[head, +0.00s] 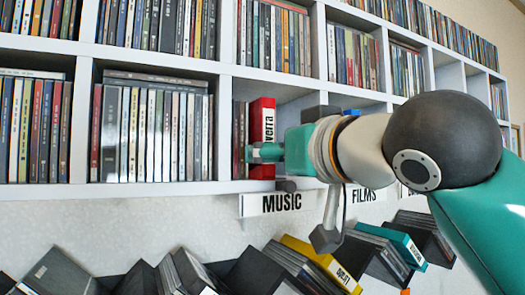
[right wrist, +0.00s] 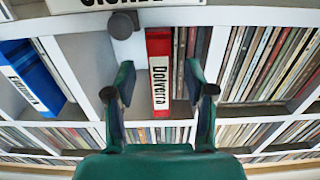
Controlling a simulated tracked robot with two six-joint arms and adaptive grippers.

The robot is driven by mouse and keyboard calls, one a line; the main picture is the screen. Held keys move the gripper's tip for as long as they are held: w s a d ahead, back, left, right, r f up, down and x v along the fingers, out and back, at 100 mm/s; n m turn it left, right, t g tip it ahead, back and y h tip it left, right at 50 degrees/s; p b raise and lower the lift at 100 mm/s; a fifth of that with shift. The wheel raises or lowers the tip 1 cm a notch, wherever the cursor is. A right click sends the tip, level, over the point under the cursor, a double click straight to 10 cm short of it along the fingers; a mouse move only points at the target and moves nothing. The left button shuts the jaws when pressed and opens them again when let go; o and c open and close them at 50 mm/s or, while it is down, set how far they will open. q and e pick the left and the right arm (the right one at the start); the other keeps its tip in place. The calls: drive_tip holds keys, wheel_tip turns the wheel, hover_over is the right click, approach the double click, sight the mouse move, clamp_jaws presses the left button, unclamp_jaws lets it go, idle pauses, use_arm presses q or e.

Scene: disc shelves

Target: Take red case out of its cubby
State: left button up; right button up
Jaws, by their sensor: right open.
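The red case (head: 262,108) stands upright in a cubby above the MUSIC sign, at the right end of a row of cases. Its front appears to stand out past its neighbours. It has a white label; the right wrist view shows the red case (right wrist: 159,45) with "Dolverra" on it. My right gripper (right wrist: 159,88) is open, with one finger on each side of the case; I cannot tell whether they touch it. In the head view my right gripper (head: 264,152) covers part of the case's front. My left gripper is not in view.
Dark cases (right wrist: 190,50) stand close on one side of the red case. Empty room lies on its other side, and a blue case (right wrist: 35,75) leans in a neighbouring cubby. The MUSIC sign (head: 283,202) hangs below. Bins with tilted cases (head: 265,272) stand lower down.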

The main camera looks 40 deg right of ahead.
drive_tip(key=shift+x, duration=1.45)
clamp_jaws()
